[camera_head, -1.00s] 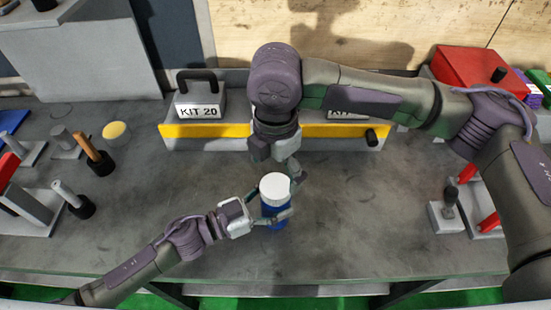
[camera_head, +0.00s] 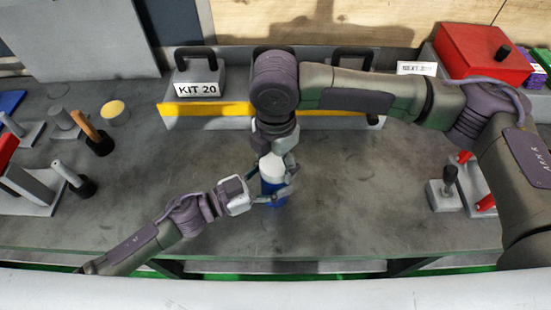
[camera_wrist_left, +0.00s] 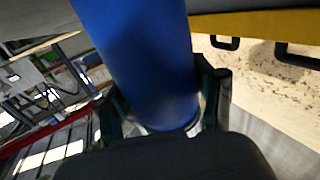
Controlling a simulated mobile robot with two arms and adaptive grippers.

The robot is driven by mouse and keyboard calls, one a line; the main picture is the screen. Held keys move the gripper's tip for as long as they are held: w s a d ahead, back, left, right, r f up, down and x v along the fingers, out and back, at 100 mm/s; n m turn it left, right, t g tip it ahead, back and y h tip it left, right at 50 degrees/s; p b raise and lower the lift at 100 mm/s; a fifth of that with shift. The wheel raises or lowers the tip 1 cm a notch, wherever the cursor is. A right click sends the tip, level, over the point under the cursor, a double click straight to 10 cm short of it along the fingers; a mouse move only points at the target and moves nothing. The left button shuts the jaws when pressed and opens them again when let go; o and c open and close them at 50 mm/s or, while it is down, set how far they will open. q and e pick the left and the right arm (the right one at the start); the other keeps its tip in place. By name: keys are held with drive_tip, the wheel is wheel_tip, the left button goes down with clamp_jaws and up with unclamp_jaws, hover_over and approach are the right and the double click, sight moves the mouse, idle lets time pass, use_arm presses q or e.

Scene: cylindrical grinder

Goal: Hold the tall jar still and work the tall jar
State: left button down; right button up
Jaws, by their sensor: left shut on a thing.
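The tall jar has a blue body (camera_head: 272,187) and a white lid (camera_head: 271,166), and stands upright on the grey bench. Its blue side also fills the middle of the left wrist view (camera_wrist_left: 145,60). My left gripper (camera_head: 270,197) comes in from the left and is shut on the jar's blue body, with a finger on each side. My right gripper (camera_head: 279,160) points down from above, its fingers at the lid, one behind it and one at its right side. Whether these fingers press on the lid cannot be made out.
Behind the jar is a yellow-fronted shelf (camera_head: 205,109) with a KIT 20 case (camera_head: 196,88). Tools with handles (camera_head: 95,137) stand on the left, a red box (camera_head: 485,52) at the back right, a grey stand (camera_head: 443,195) at the right. The front bench is clear.

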drive_tip(key=shift+c, duration=1.4)
drive_tip(key=m, duration=1.5)
drive_tip(key=o, duration=1.3)
drive_tip(key=shift+c, duration=0.2)
drive_tip(key=shift+r, duration=2.25)
